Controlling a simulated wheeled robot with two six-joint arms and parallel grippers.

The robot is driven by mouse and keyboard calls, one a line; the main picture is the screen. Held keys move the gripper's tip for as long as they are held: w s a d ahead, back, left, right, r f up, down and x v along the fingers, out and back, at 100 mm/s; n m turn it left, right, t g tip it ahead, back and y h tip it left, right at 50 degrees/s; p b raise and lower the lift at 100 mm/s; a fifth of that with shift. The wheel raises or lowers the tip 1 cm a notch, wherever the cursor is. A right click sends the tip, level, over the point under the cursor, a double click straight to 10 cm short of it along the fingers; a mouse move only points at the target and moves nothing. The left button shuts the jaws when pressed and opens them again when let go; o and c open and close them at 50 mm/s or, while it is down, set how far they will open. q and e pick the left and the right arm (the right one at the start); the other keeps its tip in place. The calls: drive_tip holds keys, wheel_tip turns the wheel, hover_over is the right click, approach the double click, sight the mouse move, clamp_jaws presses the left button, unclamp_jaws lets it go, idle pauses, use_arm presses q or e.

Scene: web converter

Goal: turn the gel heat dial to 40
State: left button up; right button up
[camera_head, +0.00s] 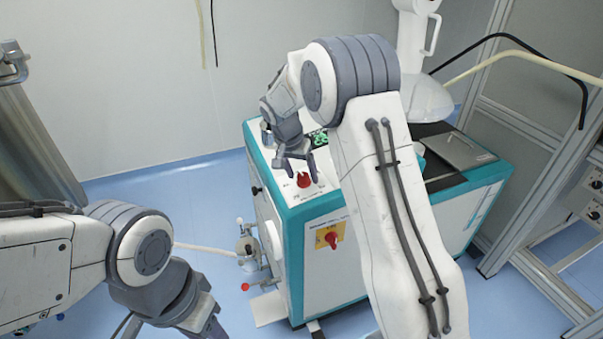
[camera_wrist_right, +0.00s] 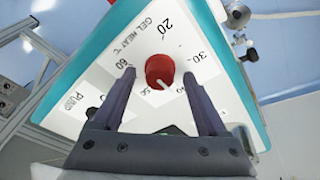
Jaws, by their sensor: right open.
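The gel heat dial is a red round knob (camera_head: 304,180) on the white top panel of the teal-edged machine. In the right wrist view the knob (camera_wrist_right: 160,70) sits among printed numbers, with 20, 30 and 60 readable. A white mark on it points toward the bottom of the picture. My right gripper (camera_head: 300,174) is open above the panel. In the wrist view its fingers (camera_wrist_right: 159,75) stand on either side of the knob, with visible gaps. The 40 is not readable, possibly behind a finger. My left gripper (camera_head: 200,322) is at the bottom left, its fingertips not clearly shown.
The machine (camera_head: 330,275) has a second red knob on a yellow plate (camera_head: 330,236) on its front. A metal frame (camera_head: 540,150) stands at right. Blue floor is free at left.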

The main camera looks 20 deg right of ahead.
drive_tip(key=v, duration=1)
drive_tip(key=shift+r, duration=0.2)
drive_tip(key=shift+a, duration=0.15)
